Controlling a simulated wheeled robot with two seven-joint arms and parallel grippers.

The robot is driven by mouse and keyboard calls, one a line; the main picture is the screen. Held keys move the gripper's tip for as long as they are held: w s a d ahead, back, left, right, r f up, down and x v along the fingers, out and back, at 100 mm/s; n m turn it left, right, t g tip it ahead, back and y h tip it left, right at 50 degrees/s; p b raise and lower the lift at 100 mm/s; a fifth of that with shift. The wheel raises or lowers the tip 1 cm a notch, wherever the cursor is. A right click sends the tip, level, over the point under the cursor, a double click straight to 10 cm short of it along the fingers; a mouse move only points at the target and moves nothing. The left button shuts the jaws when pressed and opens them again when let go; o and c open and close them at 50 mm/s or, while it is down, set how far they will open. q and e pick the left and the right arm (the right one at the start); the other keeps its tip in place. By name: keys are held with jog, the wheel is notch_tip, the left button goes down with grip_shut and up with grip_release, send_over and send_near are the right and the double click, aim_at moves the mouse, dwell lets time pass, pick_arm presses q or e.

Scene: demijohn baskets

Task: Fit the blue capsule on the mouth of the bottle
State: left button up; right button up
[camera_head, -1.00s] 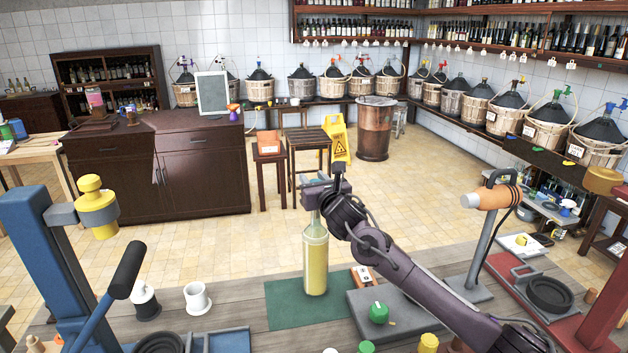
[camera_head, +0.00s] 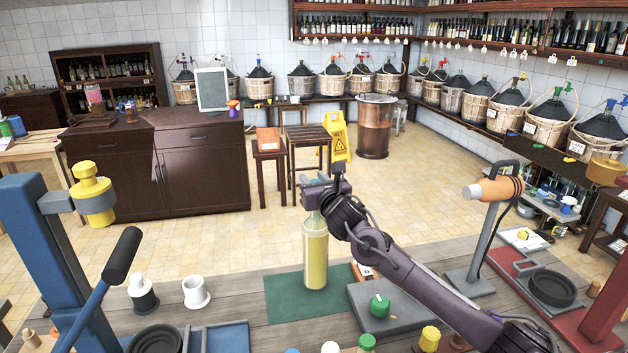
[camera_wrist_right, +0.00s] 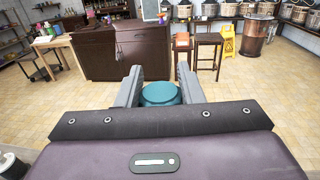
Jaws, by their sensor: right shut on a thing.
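The pale yellow bottle (camera_head: 315,262) stands upright on a green mat (camera_head: 283,303) on the workbench. My right gripper (camera_head: 313,207) is at the top of its neck and hides the mouth in the head view. In the right wrist view, a round teal-blue capsule (camera_wrist_right: 160,93) sits between the two fingers of my right gripper (camera_wrist_right: 160,88), which are shut on it. It is in line above the bottle's neck, but I cannot tell whether it is seated on the mouth. My left gripper is not in view.
A grey block with a green knob (camera_head: 379,306) and a grey stand with an orange head (camera_head: 492,190) are right of the bottle. A blue lever press (camera_head: 42,235) stands left. Small coloured caps, including a green one (camera_head: 366,343), line the front edge.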

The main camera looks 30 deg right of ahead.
jog(key=shift+f+b, duration=1.3)
jog(key=shift+f, duration=0.2)
jog(key=o, duration=1)
jog(key=shift+s, duration=0.1)
jog(key=shift+s+f, duration=0.15)
jog(key=shift+s, duration=0.15)
jog(key=s+b, duration=0.1)
jog(key=s, duration=0.1)
jog(key=s+b, duration=0.1)
jog(key=s, duration=0.1)
jog(key=s+a+b, duration=0.1)
jog(key=s, duration=0.2)
